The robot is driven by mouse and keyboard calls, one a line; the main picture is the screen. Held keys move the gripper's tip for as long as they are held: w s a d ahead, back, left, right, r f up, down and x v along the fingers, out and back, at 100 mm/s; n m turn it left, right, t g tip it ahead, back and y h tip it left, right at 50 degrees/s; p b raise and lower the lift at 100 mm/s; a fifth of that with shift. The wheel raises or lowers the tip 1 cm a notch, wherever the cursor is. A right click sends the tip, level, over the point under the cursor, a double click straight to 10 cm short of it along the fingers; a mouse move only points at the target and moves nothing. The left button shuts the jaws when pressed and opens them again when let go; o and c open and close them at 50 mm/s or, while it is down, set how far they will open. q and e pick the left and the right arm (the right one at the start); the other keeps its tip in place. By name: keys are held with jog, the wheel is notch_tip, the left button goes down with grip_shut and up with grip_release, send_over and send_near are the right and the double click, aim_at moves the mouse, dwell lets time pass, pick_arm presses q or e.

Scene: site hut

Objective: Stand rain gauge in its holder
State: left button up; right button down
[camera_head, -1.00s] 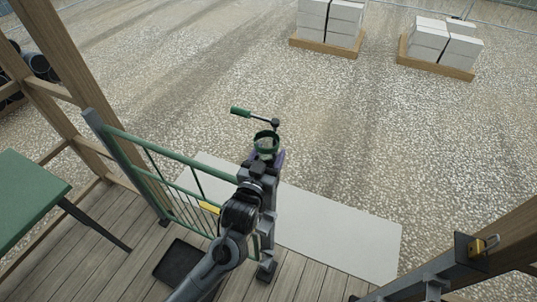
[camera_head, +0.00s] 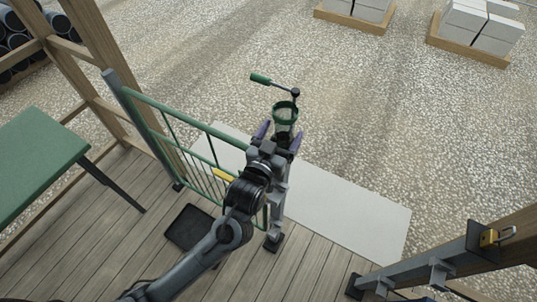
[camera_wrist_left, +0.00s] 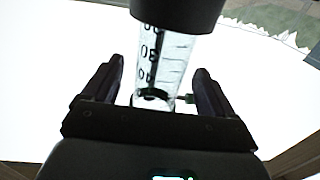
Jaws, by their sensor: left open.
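The rain gauge (camera_head: 285,113) is a clear tube with a dark green rim, standing upright just outside the green gate. In the left wrist view the rain gauge (camera_wrist_left: 160,62) shows black graduation marks below a dark collar. My left gripper (camera_head: 281,134) is open, with one finger on each side of the tube. The left wrist view shows gaps between the tube and both fingers (camera_wrist_left: 158,75). A dark arm with a green handle (camera_head: 261,78) is just beyond the gauge; I cannot tell whether it is part of the holder. The gauge's lower end is hidden. My right gripper is not in view.
The green gate (camera_head: 180,117) stands close left of my left arm. A green table (camera_head: 35,160) is at the left and a black tray (camera_head: 188,227) is on the deck. A pale slab (camera_head: 350,215) lies beyond the deck edge, with open gravel past it.

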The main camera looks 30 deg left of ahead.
pick_arm(q)
jog(key=s+b, duration=0.1)
jog(key=s, duration=0.7)
jog(key=s+f+m+g+h, duration=0.2)
jog(key=s+f+g, duration=0.5)
jog(key=f, duration=0.6)
jog(key=s+a+f+g, duration=0.2)
jog(key=s+f+g, duration=0.1)
jog(key=s, duration=0.4)
jog(key=s+a+f+g+y, duration=0.1)
jog(key=s+a+f+g, duration=0.1)
jog(key=s+f+g, duration=0.2)
jog(key=s+f, duration=0.1)
jog(key=s, duration=0.2)
jog(key=shift+a+f, duration=0.2)
jog(key=shift+f, duration=0.1)
notch_tip(320, 180, up, 9)
jog(key=p, duration=0.9)
jog(key=shift+r, duration=0.2)
jog(key=shift+f, duration=0.1)
